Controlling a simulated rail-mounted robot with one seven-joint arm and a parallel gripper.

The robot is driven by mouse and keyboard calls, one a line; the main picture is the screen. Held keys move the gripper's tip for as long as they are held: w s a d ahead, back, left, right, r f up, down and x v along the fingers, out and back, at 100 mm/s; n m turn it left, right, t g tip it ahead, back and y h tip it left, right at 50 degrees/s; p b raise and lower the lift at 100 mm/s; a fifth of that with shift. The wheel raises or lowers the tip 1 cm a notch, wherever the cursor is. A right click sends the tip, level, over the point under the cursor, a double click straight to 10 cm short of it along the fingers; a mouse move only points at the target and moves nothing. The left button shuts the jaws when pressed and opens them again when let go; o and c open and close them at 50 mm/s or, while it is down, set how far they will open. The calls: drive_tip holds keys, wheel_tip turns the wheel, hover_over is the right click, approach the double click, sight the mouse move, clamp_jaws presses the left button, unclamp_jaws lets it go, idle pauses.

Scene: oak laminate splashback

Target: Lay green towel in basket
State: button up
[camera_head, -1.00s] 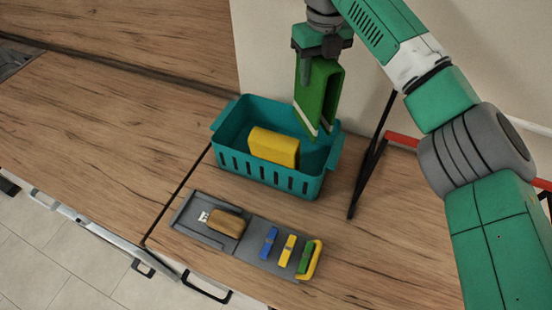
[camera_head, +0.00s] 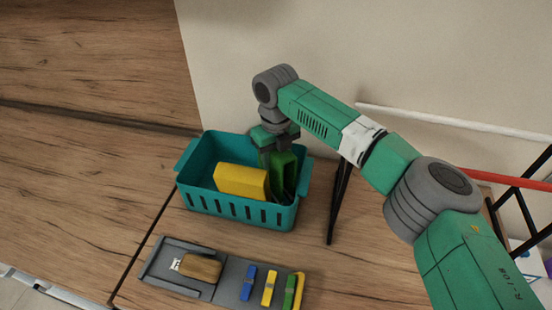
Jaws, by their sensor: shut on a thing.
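The green towel (camera_head: 281,172) is folded and hangs from my gripper (camera_head: 276,148). My gripper is shut on its upper edge. The towel is down inside the right part of the teal basket (camera_head: 237,211), beside a yellow folded cloth (camera_head: 241,181) that lies in the middle of the basket. The towel's lower end is hidden behind the basket's front wall, so I cannot tell whether it touches the floor.
A grey tray (camera_head: 228,279) in front of the basket holds a brown-handled brush (camera_head: 200,267) and several blue, yellow and green pegs (camera_head: 268,287). A black stand leg (camera_head: 338,200) rises close to the basket's right side. Bare wooden counter (camera_head: 90,190) lies to the left.

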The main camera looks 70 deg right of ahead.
drive_tip(key=shift+f, duration=0.4)
drive_tip(key=o, duration=1.3)
wheel_tip(320, 180, up, 12)
drive_tip(key=shift+r+p, duration=0.15)
drive_tip(key=shift+p, duration=0.9)
